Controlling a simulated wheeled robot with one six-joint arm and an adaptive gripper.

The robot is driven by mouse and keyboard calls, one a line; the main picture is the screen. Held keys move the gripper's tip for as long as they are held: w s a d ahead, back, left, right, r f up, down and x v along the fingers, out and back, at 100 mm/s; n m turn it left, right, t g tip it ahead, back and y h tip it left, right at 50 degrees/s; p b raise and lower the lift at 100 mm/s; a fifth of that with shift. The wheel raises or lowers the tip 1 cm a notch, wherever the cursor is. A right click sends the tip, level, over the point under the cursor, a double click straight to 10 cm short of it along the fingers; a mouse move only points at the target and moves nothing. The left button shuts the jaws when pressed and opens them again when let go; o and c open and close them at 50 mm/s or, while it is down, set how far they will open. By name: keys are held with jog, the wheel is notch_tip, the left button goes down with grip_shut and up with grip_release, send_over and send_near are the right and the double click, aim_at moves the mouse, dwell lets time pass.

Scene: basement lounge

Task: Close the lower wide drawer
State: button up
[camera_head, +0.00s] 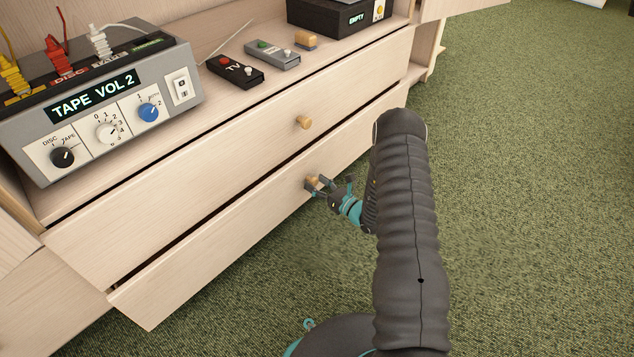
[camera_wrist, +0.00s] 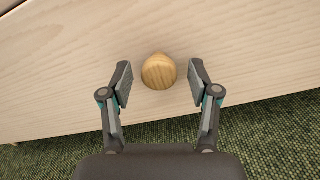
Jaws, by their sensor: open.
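The lower wide drawer (camera_head: 220,240) is pulled out a little from the pale wood cabinet, and its front stands forward of the upper drawer. Its round wooden knob (camera_head: 312,182) is near the middle of its front. My gripper (camera_head: 322,185) is at this knob. In the wrist view the knob (camera_wrist: 159,72) sits between the two open fingers, with a gap on each side. The lower drawer front (camera_wrist: 60,70) fills most of that view. Part of the drawer's right end is hidden behind my arm.
The upper wide drawer (camera_head: 200,180) has its own knob (camera_head: 304,122). Green carpet (camera_head: 530,180) to the right is clear.

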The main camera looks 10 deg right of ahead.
jog(key=shift+x, duration=0.8)
jog(key=shift+c, duration=0.2)
